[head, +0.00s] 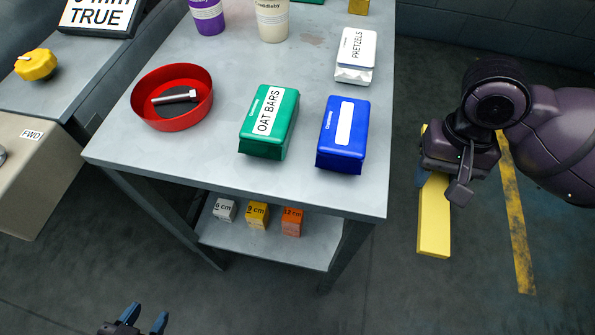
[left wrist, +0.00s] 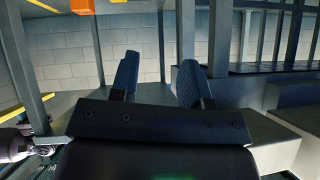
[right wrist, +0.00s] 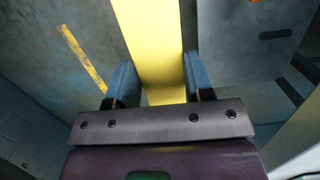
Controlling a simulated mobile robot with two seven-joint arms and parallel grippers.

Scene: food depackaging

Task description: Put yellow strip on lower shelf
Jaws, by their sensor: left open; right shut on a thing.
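A long yellow strip (head: 434,220) hangs to the right of the table in the head view. My right gripper (head: 440,180) is shut on it and holds it in the air, clear of the table. In the right wrist view the strip (right wrist: 152,45) runs between both fingers and out of the top of the picture. The lower shelf (head: 270,248) is under the tabletop. My left gripper (head: 143,318) is open and empty at the bottom of the head view, in front of the table. Its two fingers stand apart in the left wrist view (left wrist: 158,80).
On the lower shelf stand blocks marked 6 cm (head: 225,210), 9 cm (head: 257,215) and 12 cm (head: 291,222). The tabletop (head: 215,170) holds a red bowl (head: 150,115), a green box (head: 268,122), a blue box (head: 343,134) and a pretzels pack (head: 356,55). The shelf's front strip is bare.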

